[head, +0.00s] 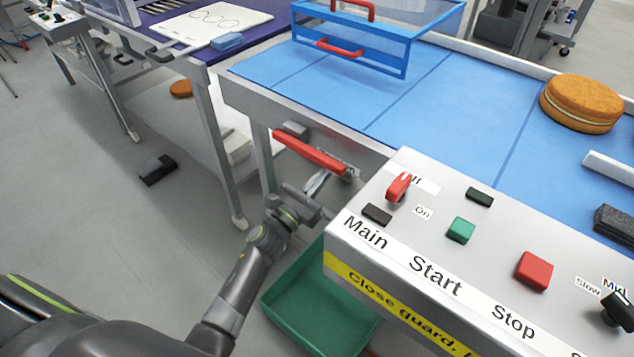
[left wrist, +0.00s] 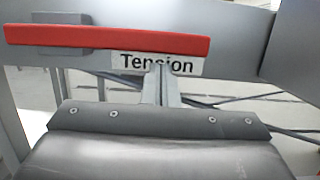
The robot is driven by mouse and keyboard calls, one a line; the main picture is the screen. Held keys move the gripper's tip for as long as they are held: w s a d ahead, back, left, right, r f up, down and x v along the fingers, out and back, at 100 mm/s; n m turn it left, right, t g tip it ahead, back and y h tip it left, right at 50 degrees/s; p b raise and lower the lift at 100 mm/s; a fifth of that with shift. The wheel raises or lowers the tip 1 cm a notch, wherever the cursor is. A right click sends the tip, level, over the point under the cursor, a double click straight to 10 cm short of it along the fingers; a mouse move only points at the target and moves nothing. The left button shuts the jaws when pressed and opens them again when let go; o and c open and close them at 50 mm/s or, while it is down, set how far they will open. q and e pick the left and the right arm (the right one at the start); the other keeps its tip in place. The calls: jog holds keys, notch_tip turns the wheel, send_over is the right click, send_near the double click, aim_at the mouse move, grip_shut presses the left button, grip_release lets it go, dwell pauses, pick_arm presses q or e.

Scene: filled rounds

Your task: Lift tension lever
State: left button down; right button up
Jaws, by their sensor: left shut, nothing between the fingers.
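The tension lever (head: 308,152) is a long red bar on the side of the conveyor frame, sloping down to the right in the head view. In the left wrist view the red lever (left wrist: 110,40) lies almost level across the upper part, with a white "Tension" label (left wrist: 185,65) just below and behind it. My left gripper (head: 317,187) is shut and empty, just below the lever. In the left wrist view its fingers (left wrist: 160,84) point toward the label, below the bar. I cannot tell whether they touch the lever. My right gripper is not in view.
The control box (head: 350,245) with switches and buttons stands close right of my left gripper. A green bin (head: 285,295) is below. The blue conveyor belt (head: 430,95) carries a blue guard (head: 407,58) and a round cake (head: 583,103). Table legs stand left.

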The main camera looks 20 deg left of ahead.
pick_arm(q)
jog(key=shift+r, duration=0.25)
dwell(0.3)
jog(key=shift+d+r+n+p, duration=0.1)
jog(key=shift+r+n+p, duration=0.35)
jog(key=shift+n+p, duration=0.05)
jog(key=shift+r, duration=0.1)
jog(key=shift+d+r+n+y+p, duration=0.1)
jog(key=shift+r+n+y+p, duration=0.5)
jog(key=shift+r+n+p, duration=0.15)
notch_tip(320, 180, up, 12)
jog(key=n+g+y+p, duration=0.1)
jog(key=n+y+p, duration=0.3)
jog(key=n+p, duration=1.15)
send_over(325, 166)
jog(key=a, duration=0.6)
jog(key=shift+w+a+r+p, duration=0.15)
jog(key=shift+w+a+p, duration=0.5)
jog(key=shift+a, duration=0.2)
jog(key=shift+r, duration=0.1)
